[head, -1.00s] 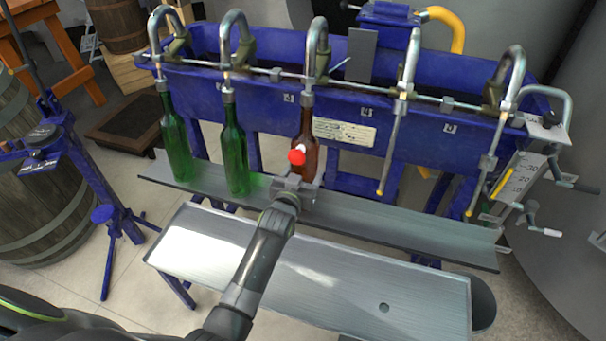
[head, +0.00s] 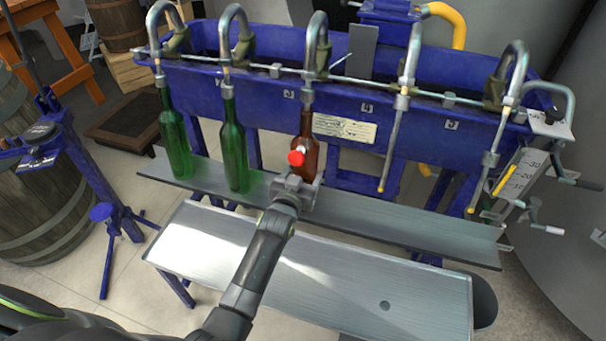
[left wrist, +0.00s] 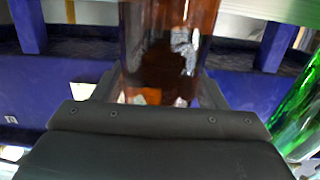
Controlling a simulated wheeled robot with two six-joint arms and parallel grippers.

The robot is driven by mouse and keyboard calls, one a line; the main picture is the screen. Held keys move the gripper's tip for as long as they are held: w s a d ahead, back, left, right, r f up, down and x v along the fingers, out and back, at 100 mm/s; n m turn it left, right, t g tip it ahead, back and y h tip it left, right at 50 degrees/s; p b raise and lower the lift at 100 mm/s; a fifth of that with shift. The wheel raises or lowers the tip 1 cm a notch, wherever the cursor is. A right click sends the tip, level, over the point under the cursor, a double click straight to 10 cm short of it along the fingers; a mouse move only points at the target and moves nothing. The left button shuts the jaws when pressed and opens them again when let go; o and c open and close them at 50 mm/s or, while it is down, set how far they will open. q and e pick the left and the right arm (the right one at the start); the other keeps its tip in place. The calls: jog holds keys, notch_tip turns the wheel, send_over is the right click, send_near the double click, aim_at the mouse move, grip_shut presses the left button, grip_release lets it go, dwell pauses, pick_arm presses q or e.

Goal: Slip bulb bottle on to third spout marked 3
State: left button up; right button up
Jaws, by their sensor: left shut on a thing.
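The brown bottle (head: 307,136) stands nearly upright under the third spout (head: 307,92), beside the label 3 (head: 289,93). Its mouth meets the lower end of the spout; how far the tube goes inside cannot be told. My left gripper (head: 298,184) is shut on the lower part of the brown bottle. The bottle's base is hidden behind the gripper, so contact with the rail is unclear. In the left wrist view the brown glass (left wrist: 168,45) fills the space between the fingers. My right gripper is not in view.
Two green bottles (head: 175,140) (head: 234,150) stand on the grey rail (head: 400,220) under the first and second spouts. The fourth (head: 392,150) and fifth (head: 483,180) spouts hang free. The blue trough (head: 420,130) is behind; a bare metal tray (head: 340,280) lies in front.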

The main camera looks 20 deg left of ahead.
pick_arm(q)
jog(key=shift+f, duration=0.2)
jog(key=o, duration=1.4)
jog(key=shift+s+f, duration=0.1)
jog(key=shift+f, duration=0.05)
jog(key=shift+s+p, duration=0.35)
jog(key=shift+p, duration=0.05)
jog(key=shift+s+r+p, duration=0.25)
jog(key=shift+s+p, duration=0.65)
jog(key=s+p, duration=1)
jog(key=p, duration=0.1)
jog(key=shift+s+a+f, duration=0.15)
jog(key=shift+s+a, duration=0.05)
jog(key=shift+s, duration=0.05)
